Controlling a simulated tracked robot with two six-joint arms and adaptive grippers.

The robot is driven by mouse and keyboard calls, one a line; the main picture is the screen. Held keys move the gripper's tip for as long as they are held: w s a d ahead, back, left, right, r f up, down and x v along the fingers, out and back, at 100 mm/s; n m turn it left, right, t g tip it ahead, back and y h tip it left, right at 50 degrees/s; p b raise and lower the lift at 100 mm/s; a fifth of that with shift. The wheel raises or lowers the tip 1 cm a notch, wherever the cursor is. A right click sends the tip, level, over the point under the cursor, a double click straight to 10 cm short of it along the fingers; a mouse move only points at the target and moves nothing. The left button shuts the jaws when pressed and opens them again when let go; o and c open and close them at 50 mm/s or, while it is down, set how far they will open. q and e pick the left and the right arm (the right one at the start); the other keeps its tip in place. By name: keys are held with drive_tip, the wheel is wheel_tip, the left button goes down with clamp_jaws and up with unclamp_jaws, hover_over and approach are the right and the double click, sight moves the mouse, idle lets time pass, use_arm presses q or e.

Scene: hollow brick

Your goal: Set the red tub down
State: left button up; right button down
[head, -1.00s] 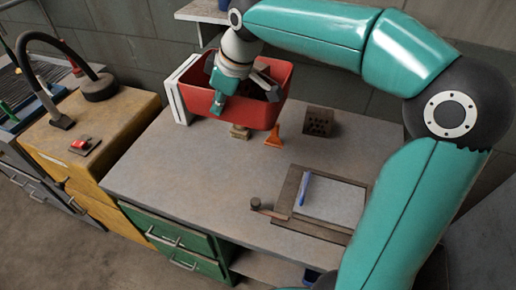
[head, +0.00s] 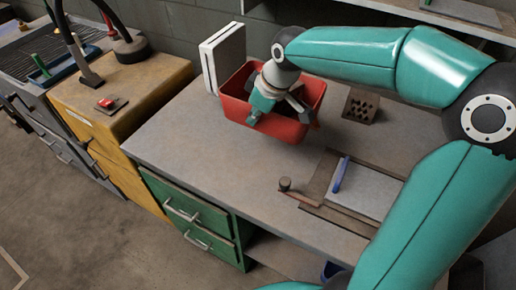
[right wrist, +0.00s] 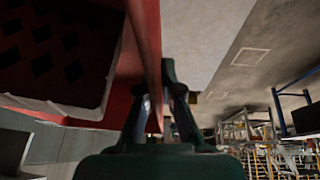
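The red tub (head: 290,129) is over the workbench, left of the hollow brick (head: 361,105). My right gripper (head: 256,112) is at its near wall. In the right wrist view, the fingers (right wrist: 158,112) stand on either side of the thin red tub wall (right wrist: 148,40), shut on it. The tub looks about level. Its underside is hidden, so I cannot tell whether it touches the bench. A dark surface with diamond-shaped holes (right wrist: 45,45) shows left of the wall in the right wrist view. My left gripper is not in view.
A white upright block (head: 223,58) stands behind the tub to the left. In front of the tub, the workbench (head: 200,150) is clear. A framed board (head: 372,188) with a blue pen (head: 341,174) lies to the right. A yellow cabinet (head: 125,100) adjoins on the left.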

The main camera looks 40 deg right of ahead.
wheel_tip(320, 180, down, 12)
drive_tip(key=shift+f, duration=0.25)
idle(0.3)
drive_tip(key=c, duration=1.3)
unclamp_jaws()
